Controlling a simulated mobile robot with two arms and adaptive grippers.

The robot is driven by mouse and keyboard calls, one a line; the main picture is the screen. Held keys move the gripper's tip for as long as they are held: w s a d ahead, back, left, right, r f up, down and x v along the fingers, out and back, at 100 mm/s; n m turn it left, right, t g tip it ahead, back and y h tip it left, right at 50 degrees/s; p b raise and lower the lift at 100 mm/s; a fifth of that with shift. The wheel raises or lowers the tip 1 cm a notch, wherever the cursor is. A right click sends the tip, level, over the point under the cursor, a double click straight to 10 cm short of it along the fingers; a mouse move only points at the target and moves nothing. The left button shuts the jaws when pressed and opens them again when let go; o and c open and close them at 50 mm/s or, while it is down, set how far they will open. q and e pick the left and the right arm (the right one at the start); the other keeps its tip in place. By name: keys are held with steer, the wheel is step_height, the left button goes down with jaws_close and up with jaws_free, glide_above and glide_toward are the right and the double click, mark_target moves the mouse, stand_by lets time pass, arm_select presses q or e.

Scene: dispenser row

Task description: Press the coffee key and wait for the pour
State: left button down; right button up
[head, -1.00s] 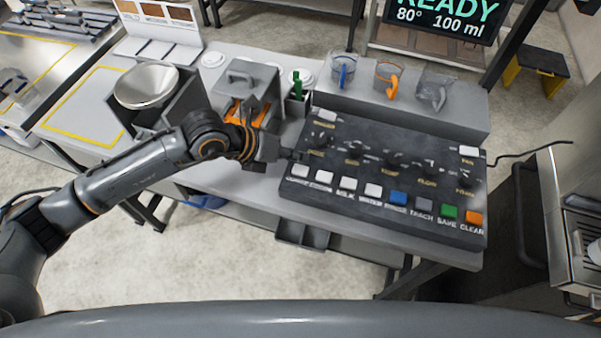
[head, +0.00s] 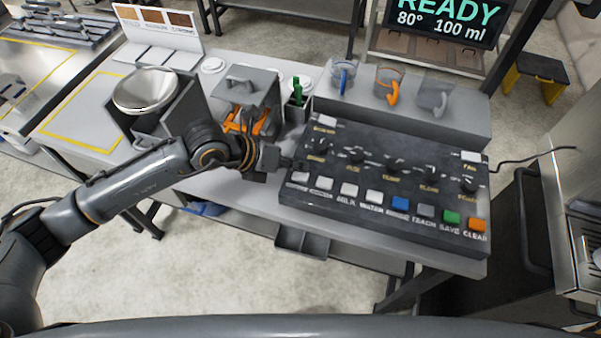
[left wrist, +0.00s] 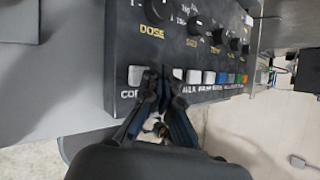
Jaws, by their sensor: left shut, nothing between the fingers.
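The dark control console (head: 345,213) stands on the grey bench with a row of keys along its front. The coffee key (head: 300,177) is the white one at the row's left end; in the left wrist view the coffee key (left wrist: 135,75) shows part of its label. My left gripper (head: 295,163) is shut and empty at the console's left end. In the left wrist view its fingertips (left wrist: 163,74) appear just right of the coffee key, over the neighbouring white key. I cannot tell whether they touch anything. My right gripper is not in view.
The display (head: 445,20) reads READY, 80°, 100 ml. Knobs, including the dose knob (left wrist: 155,10), stand up behind the keys. Several jugs stand on the rear ledge (head: 410,112). A grey handled box (head: 245,90) and a metal bowl (head: 146,90) are left of the console.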

mark_target(297, 176)
arm_select(q)
steer(key=shift+f, duration=0.1)
stand_by(0.5)
steer(key=shift+f+b, duration=0.35)
steer(key=shift+b, duration=0.1)
steer(key=shift+f+b, duration=0.45)
steer(key=shift+f, duration=0.05)
stand_by(0.4)
steer(key=shift+r, duration=0.15)
stand_by(0.3)
steer(key=shift+r+p, duration=0.6)
steer(key=shift+r, duration=0.2)
steer(key=shift+r+p, duration=1.65)
steer(key=shift+r, duration=0.85)
